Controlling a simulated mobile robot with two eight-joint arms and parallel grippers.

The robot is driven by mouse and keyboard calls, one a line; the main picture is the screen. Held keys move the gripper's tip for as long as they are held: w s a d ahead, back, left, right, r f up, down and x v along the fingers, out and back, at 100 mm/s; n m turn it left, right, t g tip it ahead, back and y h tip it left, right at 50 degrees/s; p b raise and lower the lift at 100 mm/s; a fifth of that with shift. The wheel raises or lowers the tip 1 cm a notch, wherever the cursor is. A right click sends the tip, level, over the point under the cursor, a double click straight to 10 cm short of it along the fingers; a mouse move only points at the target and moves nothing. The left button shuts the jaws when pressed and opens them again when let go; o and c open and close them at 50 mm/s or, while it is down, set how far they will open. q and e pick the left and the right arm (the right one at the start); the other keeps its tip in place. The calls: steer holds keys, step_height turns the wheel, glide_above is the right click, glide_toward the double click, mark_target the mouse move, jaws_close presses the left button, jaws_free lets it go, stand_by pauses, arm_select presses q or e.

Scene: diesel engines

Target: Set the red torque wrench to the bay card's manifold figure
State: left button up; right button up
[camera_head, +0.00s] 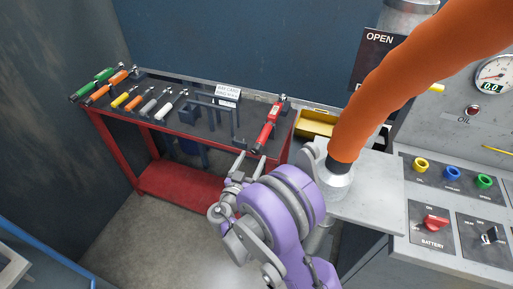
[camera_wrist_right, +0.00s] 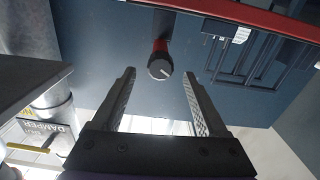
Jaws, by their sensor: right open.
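The red torque wrench (camera_head: 267,128) lies at the right end of the red tool bench (camera_head: 190,139), its handle end pointing toward me. In the right wrist view the wrench's round dark end knob (camera_wrist_right: 160,67) with a white mark shows ahead, between the fingertips but beyond them. My right gripper (camera_head: 247,163) is open and empty, just short of the handle end; its two fingers (camera_wrist_right: 159,90) stand wide apart in the right wrist view. The bay card (camera_head: 228,94) stands at the back of the bench; its text is too small to read for a figure. My left gripper is not in view.
Several green, orange, yellow and grey tools (camera_head: 125,97) lie on the bench's left side. A dark rack (camera_head: 215,112) stands left of the wrench. A yellow bin (camera_head: 316,124) is to the right. An orange pipe (camera_head: 400,80) and control panel (camera_head: 455,205) fill the right side.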

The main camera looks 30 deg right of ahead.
mark_target(255, 152)
steer(key=x, duration=0.5)
steer(key=shift+w+d+p, duration=0.1)
steer(key=shift+w+p, duration=0.05)
steer(key=shift+p, duration=0.2)
jaws_close()
